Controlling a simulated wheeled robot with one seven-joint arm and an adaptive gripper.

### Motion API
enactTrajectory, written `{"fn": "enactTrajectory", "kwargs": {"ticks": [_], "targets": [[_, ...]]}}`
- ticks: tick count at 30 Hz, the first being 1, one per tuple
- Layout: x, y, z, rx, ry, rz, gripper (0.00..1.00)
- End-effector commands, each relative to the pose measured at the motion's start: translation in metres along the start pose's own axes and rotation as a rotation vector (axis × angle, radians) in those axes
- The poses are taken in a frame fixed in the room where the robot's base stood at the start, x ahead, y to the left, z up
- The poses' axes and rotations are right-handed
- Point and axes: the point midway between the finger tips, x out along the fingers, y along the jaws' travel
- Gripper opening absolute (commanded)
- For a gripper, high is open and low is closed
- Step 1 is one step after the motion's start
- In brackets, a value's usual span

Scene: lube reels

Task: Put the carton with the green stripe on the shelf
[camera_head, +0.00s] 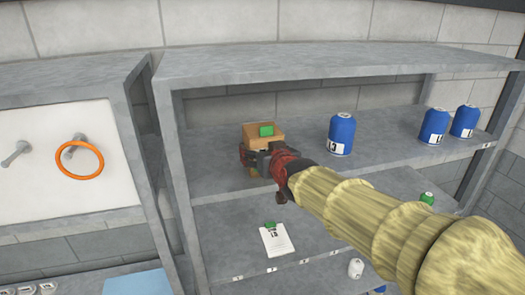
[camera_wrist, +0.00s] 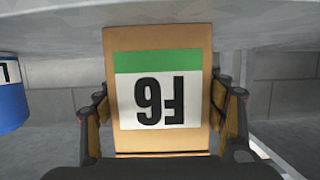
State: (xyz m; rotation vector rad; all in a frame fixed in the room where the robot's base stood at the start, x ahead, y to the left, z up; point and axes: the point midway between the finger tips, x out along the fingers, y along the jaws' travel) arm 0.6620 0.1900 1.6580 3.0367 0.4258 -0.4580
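The brown carton (camera_head: 252,130) with a green stripe is at the left end of the middle shelf (camera_head: 385,150). My gripper (camera_head: 268,158) reaches it from the front and hides its lower part in the head view. In the wrist view the carton (camera_wrist: 160,139) fills the middle, with its green stripe and a white label with black characters facing the camera. The fingers of my gripper (camera_wrist: 168,110) lie along both its sides and appear shut on it. I cannot tell whether its base touches the shelf board.
A blue jug (camera_head: 341,135) stands right of the carton, with two more blue jugs (camera_head: 434,126) (camera_head: 465,121) further right. A white sheet (camera_head: 276,240) lies on the lower shelf. The upper board (camera_head: 320,62) is above. An orange ring (camera_head: 97,172) hangs on the left panel.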

Motion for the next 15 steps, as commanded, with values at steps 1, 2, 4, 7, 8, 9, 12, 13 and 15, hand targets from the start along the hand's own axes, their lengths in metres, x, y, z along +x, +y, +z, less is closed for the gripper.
{"fn": "enactTrajectory", "kwargs": {"ticks": [1,2,4,7,8,9,12,13,15], "targets": [[0.0003,0.0001,0.0008,0.000,-0.001,0.000,0.72],[0.0002,0.0001,0.0006,0.000,-0.001,0.000,0.73],[0.0002,0.0001,0.0004,0.000,-0.001,0.000,0.78],[0.0001,0.0001,0.0002,0.000,-0.001,0.000,0.83],[0.0001,0.0001,0.0002,0.000,-0.001,0.000,0.85],[0.0001,0.0001,0.0002,0.000,-0.001,0.000,0.87],[0.0001,0.0001,0.0002,0.000,-0.001,0.000,0.87],[0.0001,0.0001,0.0002,0.000,-0.001,0.000,0.87],[0.0001,0.0001,0.0003,0.000,-0.001,0.000,0.87]]}}
